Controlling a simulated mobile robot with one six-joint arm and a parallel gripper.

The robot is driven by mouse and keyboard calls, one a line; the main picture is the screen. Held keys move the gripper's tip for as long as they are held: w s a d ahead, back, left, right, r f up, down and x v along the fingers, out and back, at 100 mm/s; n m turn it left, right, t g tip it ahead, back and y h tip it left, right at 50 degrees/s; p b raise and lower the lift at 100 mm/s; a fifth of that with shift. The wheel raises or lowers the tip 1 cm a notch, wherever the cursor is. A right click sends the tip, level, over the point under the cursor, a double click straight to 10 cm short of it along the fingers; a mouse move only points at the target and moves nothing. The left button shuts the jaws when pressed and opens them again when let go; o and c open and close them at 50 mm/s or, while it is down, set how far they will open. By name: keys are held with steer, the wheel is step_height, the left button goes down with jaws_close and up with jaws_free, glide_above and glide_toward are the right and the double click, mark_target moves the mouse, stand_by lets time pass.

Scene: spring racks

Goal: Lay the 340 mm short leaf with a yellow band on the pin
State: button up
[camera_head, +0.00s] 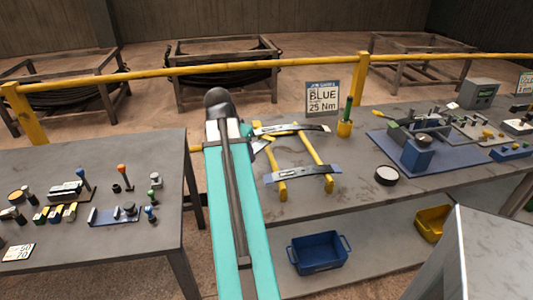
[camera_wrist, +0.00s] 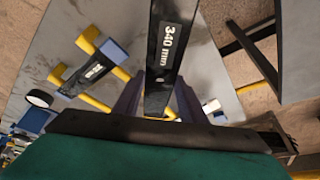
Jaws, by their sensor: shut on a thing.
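My gripper (camera_wrist: 158,105) is shut on a dark flat leaf (camera_wrist: 164,62) with a white "340 mm" label in the wrist view. The leaf runs up the picture between the fingers and out of the top edge. A little yellow shows by its lower end; I cannot tell whether this is its band. In the head view my teal arm hides most of the gripper. A dark leaf with a pale label (camera_head: 290,128) appears beside it, over the far part of the yellow rails; it seems to be the held one. I cannot make out the pin.
Another leaf with blue ends (camera_head: 302,173) lies across the near part of the yellow rails (camera_head: 316,160). A sign reading "BLUE 25 Nm" (camera_head: 323,97) stands behind. A blue bin (camera_head: 318,255) sits below.

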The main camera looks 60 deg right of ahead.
steer(key=w+a+r+n+t+y, duration=0.1)
steer(key=w+a+n+t, duration=0.3)
steer(key=w+a+n, duration=1.2)
steer(key=w+a+n+y, duration=0.1)
steer(key=w+a, duration=0.3)
steer(key=a, duration=0.7)
steer(key=w+a+n+y, duration=0.1)
steer(key=w+a, duration=0.3)
steer(key=a, duration=0.8)
steer(key=w+a+r+n+t+y, duration=0.1)
steer(key=w+a, duration=0.3)
steer(key=a, duration=0.8)
steer(key=shift+a, duration=0.25)
